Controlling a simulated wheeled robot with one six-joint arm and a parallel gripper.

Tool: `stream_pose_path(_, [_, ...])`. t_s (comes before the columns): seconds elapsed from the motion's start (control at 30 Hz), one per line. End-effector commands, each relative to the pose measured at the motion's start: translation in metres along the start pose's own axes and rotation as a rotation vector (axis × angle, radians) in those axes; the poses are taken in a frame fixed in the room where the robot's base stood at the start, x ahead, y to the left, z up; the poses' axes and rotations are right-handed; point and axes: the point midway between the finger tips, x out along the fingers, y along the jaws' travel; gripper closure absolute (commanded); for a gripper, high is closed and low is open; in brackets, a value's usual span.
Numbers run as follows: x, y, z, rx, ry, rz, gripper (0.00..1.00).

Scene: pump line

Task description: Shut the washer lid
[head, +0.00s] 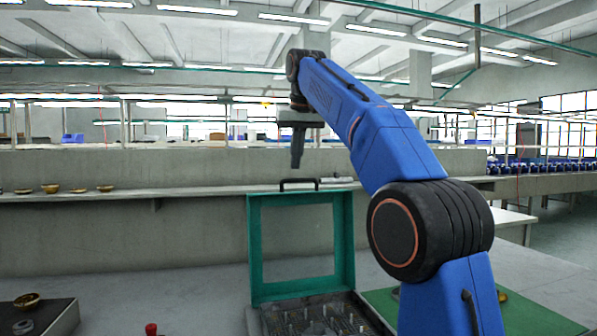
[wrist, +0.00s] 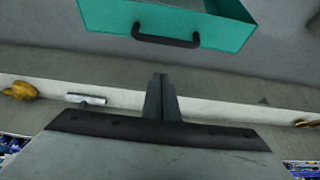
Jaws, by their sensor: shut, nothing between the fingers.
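The washer lid (head: 252,247) is a teal frame with a clear pane, standing upright and open at the back of the washer (head: 262,318). A black handle (head: 299,181) sits on its top edge; the lid (wrist: 100,17) and handle (wrist: 166,39) also show in the wrist view. The washer's inside holds several small upright pegs. My gripper (head: 296,163) is shut and empty, pointing down just above the handle in the head view. In the wrist view its closed fingers (wrist: 161,80) are apart from the handle. The exact depth gap is hard to tell.
A dark tray (head: 62,318) with a brass part (head: 27,301) stands at the lower left, near a red knob (head: 151,329). A green mat (head: 384,300) lies right of the washer. A long ledge (head: 200,190) with several brass parts runs behind.

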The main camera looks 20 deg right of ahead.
Motion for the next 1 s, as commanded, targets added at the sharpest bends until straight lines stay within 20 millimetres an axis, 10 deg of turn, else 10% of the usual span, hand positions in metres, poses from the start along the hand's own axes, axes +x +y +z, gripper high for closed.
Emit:
stream_pose_path(0.2, [0.035,0.000,0.002,0.000,-0.002,0.000,1.00])
stream_pose_path(1.0, [0.020,0.000,0.038,0.000,0.000,0.000,1.00])
